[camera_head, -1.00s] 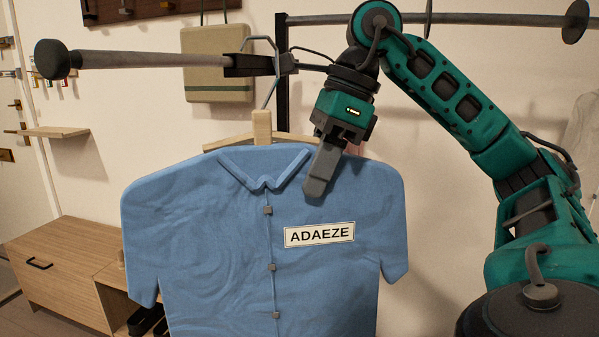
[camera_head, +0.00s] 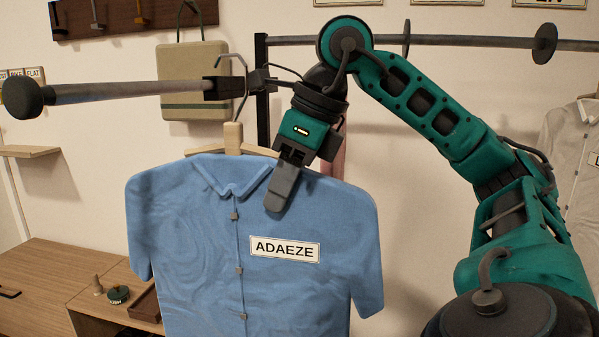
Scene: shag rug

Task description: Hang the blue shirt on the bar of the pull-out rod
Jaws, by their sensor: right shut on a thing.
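The blue shirt (camera_head: 195,245), with an ADAEZE name tag, is on a wooden hanger (camera_head: 233,138) and hangs upright in front of me. The hanger's metal hook (camera_head: 241,65) rises at the inner end of the pull-out rod (camera_head: 130,91), by its black fitting. Its curved top shows above the rod's level. I cannot tell whether the hook rests on the bar or is only in line with it. My right gripper (camera_head: 278,195) is shut at the shirt's right shoulder, on the hanger or shirt; the exact grip is hidden. My left gripper is out of view.
The rod ends in a dark round knob (camera_head: 22,98) at the left. A beige bag (camera_head: 194,75) hangs behind it. A fixed rail (camera_head: 470,43) runs behind my right arm. A grey garment (camera_head: 577,165) hangs far right. A wooden bench (camera_head: 45,285) stands lower left.

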